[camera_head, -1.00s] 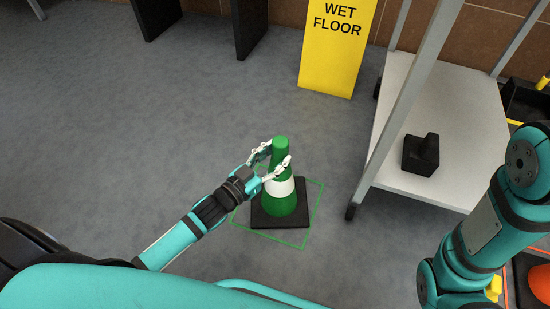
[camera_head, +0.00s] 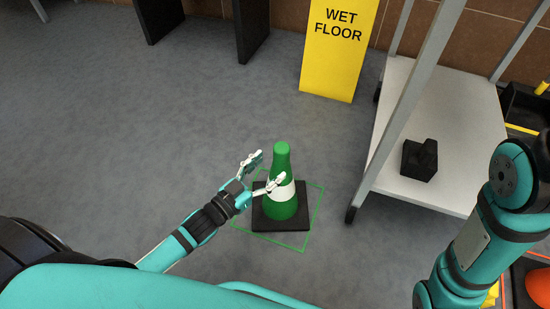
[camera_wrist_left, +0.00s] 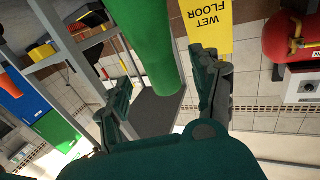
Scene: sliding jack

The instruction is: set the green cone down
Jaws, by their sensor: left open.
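The green cone (camera_head: 280,205) with a white band stands upright on its black square base (camera_head: 262,224) on the grey floor, inside a thin green outline (camera_head: 306,240). In the left wrist view the green cone (camera_wrist_left: 143,40) shows large beyond the open fingers of the left gripper (camera_wrist_left: 160,95). Part of my right arm shows at the lower right of the head view, but its gripper is out of view.
A yellow wet floor sign (camera_head: 335,60) stands behind the cone. A grey-white trolley (camera_head: 385,165) with a black object (camera_head: 419,160) on its shelf stands to the right. An orange cone (camera_head: 538,285) is at the lower right. The floor to the left is clear.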

